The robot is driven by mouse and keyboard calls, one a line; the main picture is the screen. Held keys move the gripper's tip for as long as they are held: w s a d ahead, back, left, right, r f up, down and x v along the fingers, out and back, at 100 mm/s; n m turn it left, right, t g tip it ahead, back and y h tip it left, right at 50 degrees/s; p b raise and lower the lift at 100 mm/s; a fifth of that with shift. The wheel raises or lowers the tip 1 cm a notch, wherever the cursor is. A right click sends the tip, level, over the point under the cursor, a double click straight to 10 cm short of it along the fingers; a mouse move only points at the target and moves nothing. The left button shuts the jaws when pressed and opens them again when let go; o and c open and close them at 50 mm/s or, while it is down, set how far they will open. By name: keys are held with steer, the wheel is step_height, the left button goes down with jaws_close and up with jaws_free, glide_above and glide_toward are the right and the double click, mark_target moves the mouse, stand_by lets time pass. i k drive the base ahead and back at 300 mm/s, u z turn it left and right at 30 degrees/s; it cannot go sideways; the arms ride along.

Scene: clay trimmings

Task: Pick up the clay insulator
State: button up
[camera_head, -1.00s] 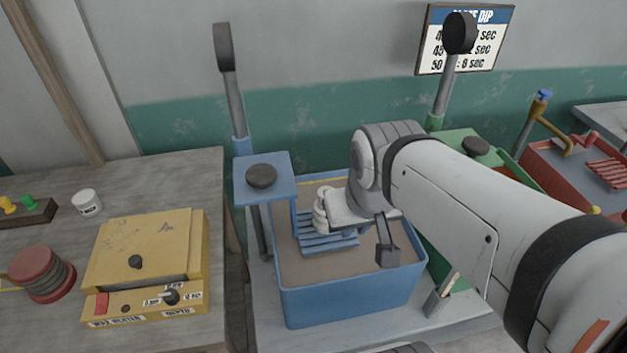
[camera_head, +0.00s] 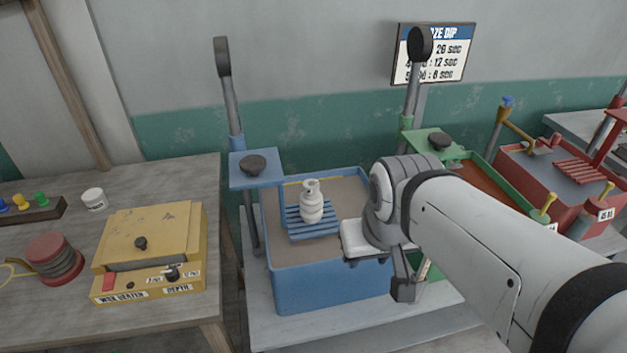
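The clay insulator (camera_head: 311,202) is a pale, ribbed piece with a narrow top. It stands upright on a blue slatted rack (camera_head: 318,230) inside the blue dip tank (camera_head: 335,288). My gripper (camera_head: 352,240) is to the right of the insulator and apart from it, over the tank's right part. Its fingers are mostly hidden behind my wrist, so I cannot tell whether they are open or shut.
A blue lever post with a plate (camera_head: 262,165) stands at the tank's left. A green tank (camera_head: 470,180) and a red tank (camera_head: 560,170) lie to the right. A yellow wax heater box (camera_head: 150,240) sits on the wooden table (camera_head: 190,180) at left.

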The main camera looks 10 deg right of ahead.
mark_target(311, 202)
steer(key=z, duration=0.9)
steer(key=k, duration=1.35)
steer(key=u, duration=0.9)
steer(key=i, duration=1.5)
steer(key=u, duration=0.05)
